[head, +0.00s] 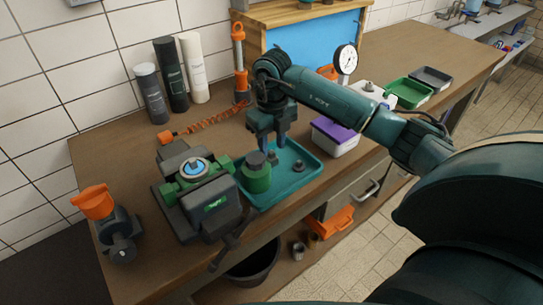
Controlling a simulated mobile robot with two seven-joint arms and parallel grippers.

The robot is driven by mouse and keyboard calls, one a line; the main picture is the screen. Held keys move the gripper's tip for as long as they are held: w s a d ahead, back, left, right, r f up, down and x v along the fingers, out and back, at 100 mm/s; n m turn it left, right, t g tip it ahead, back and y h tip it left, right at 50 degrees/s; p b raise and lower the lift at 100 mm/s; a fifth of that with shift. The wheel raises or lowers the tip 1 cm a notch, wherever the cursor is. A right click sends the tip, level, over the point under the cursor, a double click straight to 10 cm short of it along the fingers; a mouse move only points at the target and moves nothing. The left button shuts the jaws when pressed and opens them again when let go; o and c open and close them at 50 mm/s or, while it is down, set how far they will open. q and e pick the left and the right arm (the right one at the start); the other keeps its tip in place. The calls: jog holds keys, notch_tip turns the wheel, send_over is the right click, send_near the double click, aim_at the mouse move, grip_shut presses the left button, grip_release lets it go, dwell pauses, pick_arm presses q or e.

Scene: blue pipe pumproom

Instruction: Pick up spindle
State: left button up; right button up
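A teal tray (311,175) lies on the workbench. In it stands a green cylinder with a dark grey top (257,173). Small dark grey parts lie beside it, one (298,166) to the right and one (272,158) just behind the cylinder. I cannot tell which part is the spindle. My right gripper (273,146) points down over the tray, just above the part behind the cylinder. Its two fingers look apart, with nothing visible held between them. My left gripper is out of view.
A grey-green vise (208,210) holding a part with a blue ring (194,168) stands left of the tray. An orange-topped device (94,202) is at far left. Several bottles (171,75) stand behind. A purple-lidded box (335,137) is right of the tray.

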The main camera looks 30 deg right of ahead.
aim_at(272, 152)
jog(key=shift+w+f+p, duration=0.2)
jog(key=shift+f+p, duration=0.1)
jog(key=shift+f, duration=1.65)
jog(key=shift+c, duration=0.4)
jog(key=c, duration=0.5)
jog(key=shift+c, duration=0.2)
